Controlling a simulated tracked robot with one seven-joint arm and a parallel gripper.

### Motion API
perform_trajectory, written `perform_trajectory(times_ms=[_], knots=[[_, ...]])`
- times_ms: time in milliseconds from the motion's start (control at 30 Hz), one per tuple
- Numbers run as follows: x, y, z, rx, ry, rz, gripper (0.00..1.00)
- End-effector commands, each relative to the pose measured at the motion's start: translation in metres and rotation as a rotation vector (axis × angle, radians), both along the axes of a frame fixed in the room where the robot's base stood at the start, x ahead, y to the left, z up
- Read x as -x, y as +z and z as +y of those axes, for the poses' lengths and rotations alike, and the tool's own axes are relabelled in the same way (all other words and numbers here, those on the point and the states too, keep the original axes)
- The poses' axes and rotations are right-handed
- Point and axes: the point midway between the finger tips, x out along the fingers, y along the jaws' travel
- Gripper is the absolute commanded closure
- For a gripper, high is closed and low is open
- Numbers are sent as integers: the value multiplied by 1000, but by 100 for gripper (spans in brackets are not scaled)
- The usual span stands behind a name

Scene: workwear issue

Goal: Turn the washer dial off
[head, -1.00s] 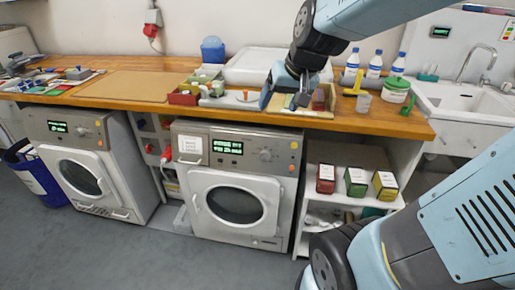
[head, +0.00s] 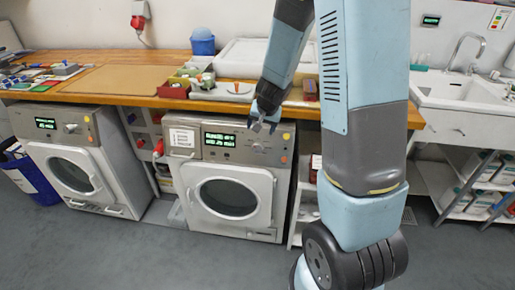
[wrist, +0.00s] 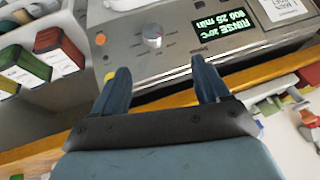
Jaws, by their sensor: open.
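The washer (head: 232,170) under the middle of the counter has a round grey dial (head: 257,148) to the right of its lit green display (head: 219,140). In the wrist view the dial (wrist: 152,36) lies ahead of my gripper (wrist: 161,66), centred between the open fingers but beyond their tips. The display (wrist: 223,23) appears upside down there and reads RINSE, 20 °C and 25 min. In the head view my gripper (head: 263,123) is in front of the panel's top edge, just above the dial, apparently not touching it. The dial's exact setting is too small to read.
A second washer (head: 72,160) with its own lit display stands to the left. The wooden counter (head: 120,88) edge runs close above the panel. An orange button (wrist: 100,39) and a yellow one (wrist: 110,76) sit beside the dial. Boxes (wrist: 58,50) fill the adjoining shelf.

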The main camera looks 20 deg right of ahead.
Motion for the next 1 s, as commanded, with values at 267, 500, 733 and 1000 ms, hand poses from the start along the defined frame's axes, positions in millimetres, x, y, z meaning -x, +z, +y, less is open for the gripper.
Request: perform_trajectory(times_ms=[267,500,733,1000], knots=[[-5,-25,-7,21,-37,18,25],[-10,-35,-8,22,-38,19,25],[-17,-49,-8,20,-38,19,25],[-28,-74,-8,19,-39,19,25]])
